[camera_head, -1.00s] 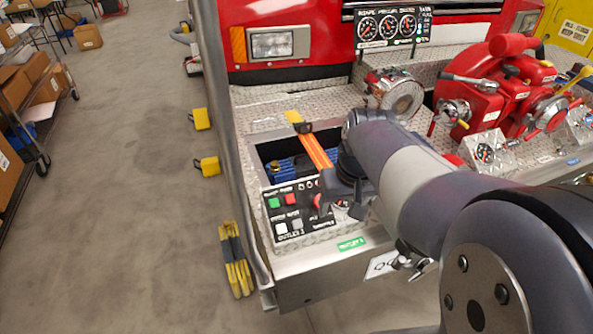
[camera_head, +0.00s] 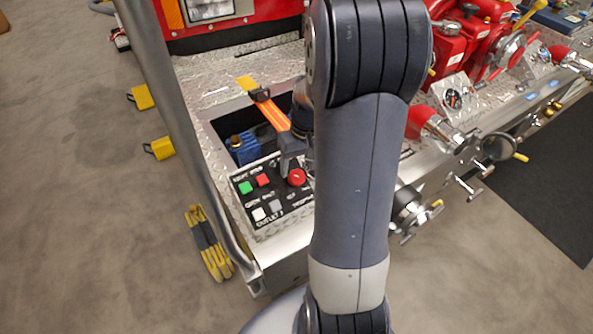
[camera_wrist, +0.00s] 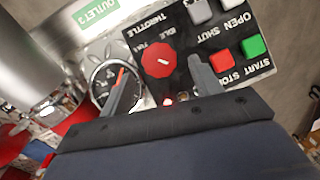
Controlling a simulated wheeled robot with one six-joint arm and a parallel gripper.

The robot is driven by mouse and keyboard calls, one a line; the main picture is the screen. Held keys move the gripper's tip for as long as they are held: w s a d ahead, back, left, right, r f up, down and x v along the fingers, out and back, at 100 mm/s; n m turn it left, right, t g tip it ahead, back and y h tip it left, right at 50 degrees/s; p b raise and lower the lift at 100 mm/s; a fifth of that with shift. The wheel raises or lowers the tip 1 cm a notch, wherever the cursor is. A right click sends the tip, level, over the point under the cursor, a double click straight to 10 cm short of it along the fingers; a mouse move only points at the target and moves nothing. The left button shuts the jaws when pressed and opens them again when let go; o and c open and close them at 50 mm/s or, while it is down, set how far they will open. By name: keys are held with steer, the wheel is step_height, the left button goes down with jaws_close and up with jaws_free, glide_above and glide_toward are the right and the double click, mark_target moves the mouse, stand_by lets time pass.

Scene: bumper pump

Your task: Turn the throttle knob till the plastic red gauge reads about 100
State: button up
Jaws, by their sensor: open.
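The red round throttle knob (camera_head: 297,177) sits on the black control panel (camera_head: 243,188). In the wrist view the knob (camera_wrist: 158,60) lies between my fingers, with a small white mark on its face, beside the words THROTTLE and IDLE. My gripper (camera_wrist: 162,66) is open, one finger on each side of the knob; I cannot tell whether either finger touches it. A round gauge with a red needle (camera_wrist: 104,82) is left of the knob, partly covered by my left finger, and its reading is not legible. In the head view my arm hides this gauge and most of my gripper.
Green and red buttons, START (camera_wrist: 254,46) and STOP (camera_wrist: 222,57), and pale OPEN and SHUT buttons are beside the knob. An orange strap (camera_head: 272,113) crosses the recess behind the panel. Red valves (camera_head: 480,35) and another gauge (camera_head: 453,98) are to the right.

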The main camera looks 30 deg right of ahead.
mark_target(299, 173)
steer(key=shift+a+f, duration=0.15)
steer(key=shift+f, duration=0.65)
steer(key=shift+a+f, duration=0.1)
steer(key=shift+f, duration=0.7)
steer(key=c, duration=1)
steer(key=shift+o, duration=0.2)
steer(key=shift+d+f+m+y+b, duration=0.1)
steer(key=shift+d+m+y+b, duration=0.15)
steer(key=shift+m+y, duration=0.55)
steer(key=m, duration=0.2)
steer(key=shift+m+t+y+b, duration=0.3)
steer(key=shift+t+b, duration=0.05)
steer(key=shift+t, duration=0.05)
steer(key=o, duration=1)
steer(key=shift+c, duration=0.2)
